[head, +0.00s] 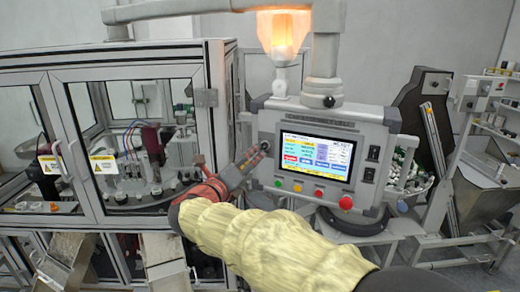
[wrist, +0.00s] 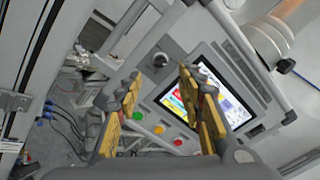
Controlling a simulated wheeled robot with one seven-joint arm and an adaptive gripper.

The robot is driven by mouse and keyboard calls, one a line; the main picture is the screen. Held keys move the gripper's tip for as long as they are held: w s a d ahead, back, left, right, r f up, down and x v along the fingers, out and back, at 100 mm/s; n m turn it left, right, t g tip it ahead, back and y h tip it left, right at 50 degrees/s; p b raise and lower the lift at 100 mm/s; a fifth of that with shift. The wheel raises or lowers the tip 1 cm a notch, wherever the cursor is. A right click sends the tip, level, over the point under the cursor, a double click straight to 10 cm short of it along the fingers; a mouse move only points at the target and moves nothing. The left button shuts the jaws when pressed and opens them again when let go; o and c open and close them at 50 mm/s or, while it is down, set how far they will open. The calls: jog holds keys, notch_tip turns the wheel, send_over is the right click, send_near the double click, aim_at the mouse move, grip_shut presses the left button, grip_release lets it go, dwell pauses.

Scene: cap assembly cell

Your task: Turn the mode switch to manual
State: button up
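The control panel (head: 268,117) hangs ahead, with a lit screen (head: 315,155) in its middle. In the wrist view, a small black knob (wrist: 160,60), which looks like the mode switch, sits on the panel face left of the screen. Its pointer position is too small to read. My gripper (wrist: 160,76) is open, with its yellow-padded fingers spread to either side of the knob in the picture. In the head view my gripper (head: 260,151) is at the panel's left edge and mostly covers the knob. I cannot tell whether the fingers touch it.
Below the screen are green (wrist: 137,115), yellow (wrist: 158,129) and red (wrist: 178,142) buttons, plus a red mushroom button (head: 346,202). Black switches (head: 373,153) sit right of the screen. A glazed machine enclosure (head: 130,72) stands left. A lit lamp (head: 284,35) is above.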

aim_at(262, 148)
jog(key=p+x, duration=0.1)
jog(key=x, duration=0.6)
jog(key=shift+w+d, duration=0.15)
jog(key=shift+w, duration=0.15)
grip_shut()
dwell(0.4)
